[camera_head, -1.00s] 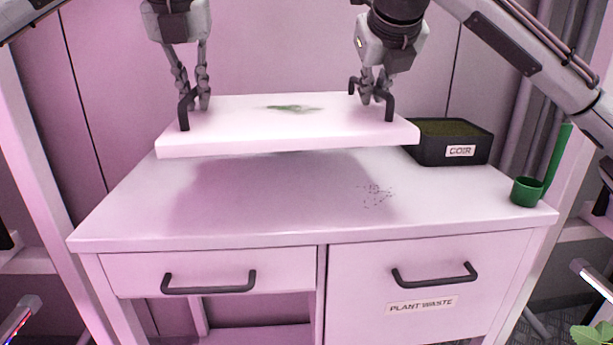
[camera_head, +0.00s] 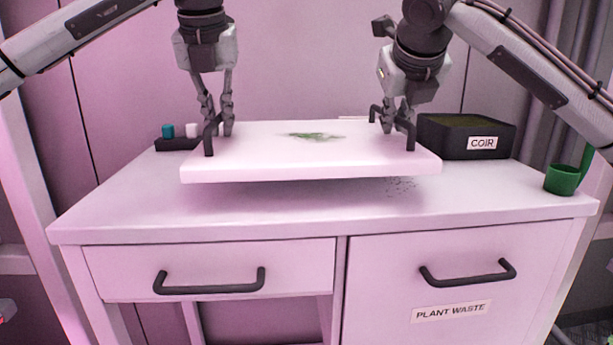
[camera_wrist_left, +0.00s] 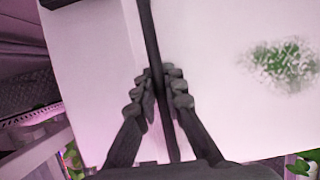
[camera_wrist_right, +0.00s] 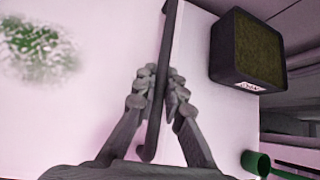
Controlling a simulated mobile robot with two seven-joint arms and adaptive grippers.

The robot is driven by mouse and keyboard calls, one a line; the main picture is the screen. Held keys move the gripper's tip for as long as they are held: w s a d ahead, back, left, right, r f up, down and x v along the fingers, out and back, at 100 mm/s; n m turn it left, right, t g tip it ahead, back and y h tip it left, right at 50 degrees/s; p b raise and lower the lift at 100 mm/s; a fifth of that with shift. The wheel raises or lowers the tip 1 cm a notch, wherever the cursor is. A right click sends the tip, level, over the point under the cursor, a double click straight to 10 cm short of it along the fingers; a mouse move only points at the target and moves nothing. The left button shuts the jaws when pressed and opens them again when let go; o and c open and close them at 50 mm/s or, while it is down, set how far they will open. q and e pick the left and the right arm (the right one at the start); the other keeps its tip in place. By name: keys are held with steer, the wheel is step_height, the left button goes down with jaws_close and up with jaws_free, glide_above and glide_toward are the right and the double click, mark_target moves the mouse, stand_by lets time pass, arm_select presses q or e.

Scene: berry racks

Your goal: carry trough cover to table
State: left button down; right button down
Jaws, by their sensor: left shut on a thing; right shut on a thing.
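The trough cover (camera_head: 300,166) is a flat white slab with a green patch on top and a dark handle at each end. It hangs level above the white table (camera_head: 140,205), with its shadow on the tabletop. My left gripper (camera_head: 217,122) is shut on the left handle, which also shows between the fingers in the left wrist view (camera_wrist_left: 158,90). My right gripper (camera_head: 397,118) is shut on the right handle, seen also in the right wrist view (camera_wrist_right: 160,92). The cover hides part of the tabletop behind it.
A black COIR box (camera_head: 437,142) stands at the back right, close to the cover's right end. A green scoop (camera_head: 562,180) is at the right edge. A dark holder (camera_head: 177,144) with small teal and white items is at the back left. Dark specks (camera_head: 400,186) lie on the tabletop.

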mark_target(221, 139)
steer(key=shift+f, duration=0.1)
